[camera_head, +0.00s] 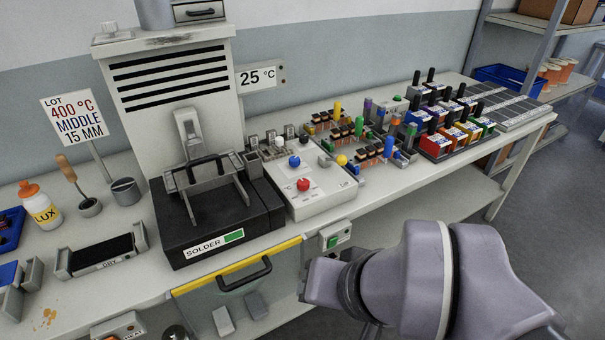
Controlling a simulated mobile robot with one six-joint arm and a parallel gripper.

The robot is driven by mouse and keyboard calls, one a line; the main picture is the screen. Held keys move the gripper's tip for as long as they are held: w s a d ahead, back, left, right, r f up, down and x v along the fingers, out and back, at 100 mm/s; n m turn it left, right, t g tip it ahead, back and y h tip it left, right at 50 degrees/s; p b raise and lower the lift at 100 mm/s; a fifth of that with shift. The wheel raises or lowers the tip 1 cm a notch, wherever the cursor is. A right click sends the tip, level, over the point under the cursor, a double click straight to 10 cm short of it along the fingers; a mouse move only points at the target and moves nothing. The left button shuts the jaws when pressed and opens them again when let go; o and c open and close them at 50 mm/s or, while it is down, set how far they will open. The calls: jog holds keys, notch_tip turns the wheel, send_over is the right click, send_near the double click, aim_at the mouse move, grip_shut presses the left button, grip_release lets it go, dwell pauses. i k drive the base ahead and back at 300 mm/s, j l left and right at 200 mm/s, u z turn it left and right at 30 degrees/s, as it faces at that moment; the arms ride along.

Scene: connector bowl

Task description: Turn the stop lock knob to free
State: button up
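I cannot make out for certain which part is the stop lock knob; no label naming it is readable. A white control panel (322,201) beside the black solder unit (220,219) carries a red knob (303,184) and a blue knob (294,161). A small box with a green button (332,241) hangs on the bench front. My gripper (318,278) is in front of the bench, just below that box. Its fingers are not clear to see, so I cannot tell whether it is open or shut.
A black handle (247,277) sticks out below the yellow-striped bench edge (235,266). Connector parts (350,130) and a rack of coloured boxes (457,133) stand on the bench to the right. Open floor (545,190) lies at the right.

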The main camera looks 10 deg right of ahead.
aim_at(304, 139)
jog(key=i+l, duration=0.15)
jog(key=i, duration=0.35)
jog(key=i+l+z, duration=0.1)
jog(key=i, duration=0.4)
